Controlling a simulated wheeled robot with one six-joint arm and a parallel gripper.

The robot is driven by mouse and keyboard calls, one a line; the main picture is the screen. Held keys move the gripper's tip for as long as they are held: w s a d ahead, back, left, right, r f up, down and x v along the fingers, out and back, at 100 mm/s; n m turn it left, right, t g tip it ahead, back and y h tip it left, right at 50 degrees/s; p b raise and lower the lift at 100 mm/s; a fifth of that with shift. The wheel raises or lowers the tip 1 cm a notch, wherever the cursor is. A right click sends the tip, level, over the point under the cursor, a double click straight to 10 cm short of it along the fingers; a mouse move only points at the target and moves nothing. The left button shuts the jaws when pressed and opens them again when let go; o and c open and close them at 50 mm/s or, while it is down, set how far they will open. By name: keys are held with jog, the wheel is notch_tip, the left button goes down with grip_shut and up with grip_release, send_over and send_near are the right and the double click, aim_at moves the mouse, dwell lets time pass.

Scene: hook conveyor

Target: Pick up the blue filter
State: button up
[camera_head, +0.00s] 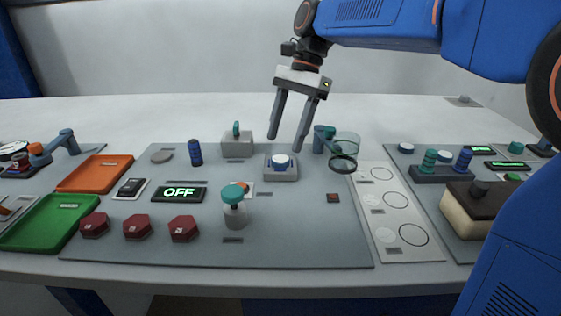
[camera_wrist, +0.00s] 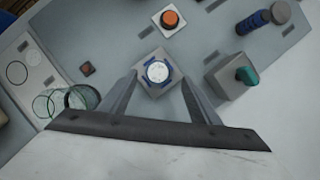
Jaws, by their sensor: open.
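A round piece with a white top and blue edge (camera_head: 281,160) sits in a square grey holder (camera_head: 282,174) on the grey panel. In the wrist view the piece (camera_wrist: 158,71) shows blue parts around its white disc. A dark blue ribbed cylinder (camera_head: 195,152) stands to its left, and another blue ribbed cylinder (camera_head: 463,160) stands in a rack at the right. I cannot tell for certain which of these is the blue filter. My gripper (camera_head: 285,149) points down, open and empty, above the white-topped piece. In the wrist view its fingers (camera_wrist: 159,90) lie either side of the holder.
A glass cup (camera_head: 347,144) with a blue-grey clamp stands close right of the holder. A grey box with a teal lever (camera_head: 237,145) stands close left. A teal-capped jar (camera_head: 235,210) is in front. Orange (camera_head: 97,174) and green (camera_head: 48,222) trays lie left.

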aim_at(279, 159)
jog(key=shift+s+x, duration=0.2)
jog(key=shift+x, duration=1.95)
jog(key=shift+d, duration=0.1)
jog(key=shift+r, duration=0.1)
jog(key=c, duration=1.2)
jog(key=shift+o, duration=0.2)
